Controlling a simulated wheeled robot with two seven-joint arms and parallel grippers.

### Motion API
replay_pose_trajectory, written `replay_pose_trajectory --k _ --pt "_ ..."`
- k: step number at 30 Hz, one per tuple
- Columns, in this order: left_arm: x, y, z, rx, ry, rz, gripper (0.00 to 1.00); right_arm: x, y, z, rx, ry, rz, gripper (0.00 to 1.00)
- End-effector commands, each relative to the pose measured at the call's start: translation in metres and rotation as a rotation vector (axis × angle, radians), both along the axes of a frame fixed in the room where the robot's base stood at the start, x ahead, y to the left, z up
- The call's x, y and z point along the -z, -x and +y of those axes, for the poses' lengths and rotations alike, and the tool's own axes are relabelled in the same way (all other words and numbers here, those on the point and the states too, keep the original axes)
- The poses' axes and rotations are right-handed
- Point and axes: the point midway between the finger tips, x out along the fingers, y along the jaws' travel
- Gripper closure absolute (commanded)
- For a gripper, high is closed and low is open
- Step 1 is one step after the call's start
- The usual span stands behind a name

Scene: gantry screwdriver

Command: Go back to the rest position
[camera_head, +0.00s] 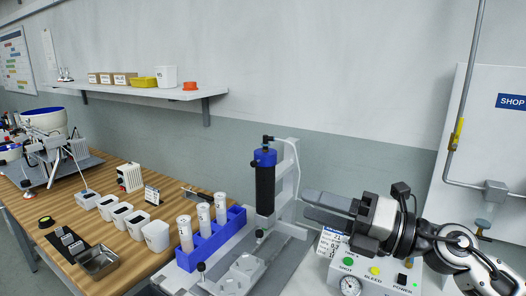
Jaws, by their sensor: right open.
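My right gripper (308,205) comes in from the right, with its two grey fingers pointing left and held apart, nothing between them. My left gripper is not in view.
A control box (372,282) with buttons and a gauge stands below my right gripper. A shelf (140,88) hangs on the wall.

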Motion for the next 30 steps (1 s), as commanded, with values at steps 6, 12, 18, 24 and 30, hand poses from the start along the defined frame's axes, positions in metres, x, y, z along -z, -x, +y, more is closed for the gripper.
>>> replay_pose_trajectory --k 6,12,18,24,30 --pt "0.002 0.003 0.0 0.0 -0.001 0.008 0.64 0.007 -0.007 -0.044 0.375 -0.766 0.39 0.49" --pt "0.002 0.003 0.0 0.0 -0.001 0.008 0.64 0.123 0.019 -0.114 0.895 -1.202 0.922 0.49" --pt "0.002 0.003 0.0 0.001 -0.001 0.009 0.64 0.221 0.093 -0.131 1.293 -1.321 1.353 0.49" --pt "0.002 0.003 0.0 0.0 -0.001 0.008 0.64 0.266 0.153 -0.127 1.514 -1.313 1.611 0.49" --pt "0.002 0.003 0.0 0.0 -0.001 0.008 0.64 0.289 0.206 -0.119 1.679 -1.268 1.814 0.49"
